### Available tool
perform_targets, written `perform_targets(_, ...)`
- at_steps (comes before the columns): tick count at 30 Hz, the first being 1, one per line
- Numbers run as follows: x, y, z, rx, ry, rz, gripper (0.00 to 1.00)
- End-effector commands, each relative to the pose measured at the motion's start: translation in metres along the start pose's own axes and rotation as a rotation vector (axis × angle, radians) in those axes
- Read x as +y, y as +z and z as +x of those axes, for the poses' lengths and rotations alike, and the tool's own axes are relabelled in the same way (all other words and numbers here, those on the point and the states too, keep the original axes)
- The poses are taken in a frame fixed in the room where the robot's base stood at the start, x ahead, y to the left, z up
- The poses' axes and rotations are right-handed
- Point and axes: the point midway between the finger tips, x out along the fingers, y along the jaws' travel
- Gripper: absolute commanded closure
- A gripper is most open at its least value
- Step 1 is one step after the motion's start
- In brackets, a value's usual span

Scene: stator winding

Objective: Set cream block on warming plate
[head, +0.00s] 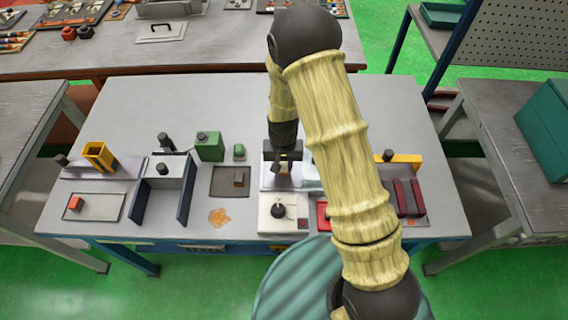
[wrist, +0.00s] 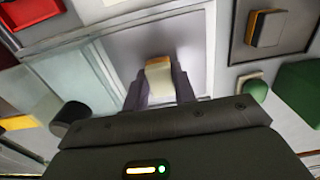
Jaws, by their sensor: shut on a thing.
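The cream block (wrist: 158,76) shows in the wrist view between the two dark fingers of my gripper (wrist: 160,88), which is shut on it. Its far end has an orange-tan edge. A flat grey plate with a pale border (wrist: 192,42), which looks like the warming plate, lies under and around the block in that view. I cannot tell whether the block touches it. In the head view my gripper (head: 284,170) points down over this pale plate area, behind a white box with a black knob (head: 278,212). The block cannot be made out there.
A dark mat (head: 222,190) with a small brown block lies to the left. A green box (head: 209,146) and a small green cylinder (head: 239,151) stand behind it. An orange spill (head: 219,217) is near the front edge. Dark red blocks (head: 410,197) stand at right.

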Motion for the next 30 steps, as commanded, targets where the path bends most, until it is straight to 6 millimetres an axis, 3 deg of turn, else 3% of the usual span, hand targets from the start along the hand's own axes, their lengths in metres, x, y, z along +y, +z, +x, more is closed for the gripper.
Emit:
perform_targets(10,0.0003,-0.0002,-0.0001,0.000,0.000,0.000,0.96)
perform_targets(11,0.0003,-0.0002,-0.0001,0.000,0.000,0.000,0.70)
perform_targets(14,0.0003,-0.0002,-0.0002,0.000,0.000,0.000,0.50)
perform_targets(20,0.0004,-0.0002,-0.0002,0.000,0.000,0.000,0.48)
perform_targets(23,0.0004,-0.0002,-0.0001,0.000,0.000,0.000,0.37)
perform_targets(30,0.0005,-0.0002,-0.0005,0.000,0.000,0.000,0.37)
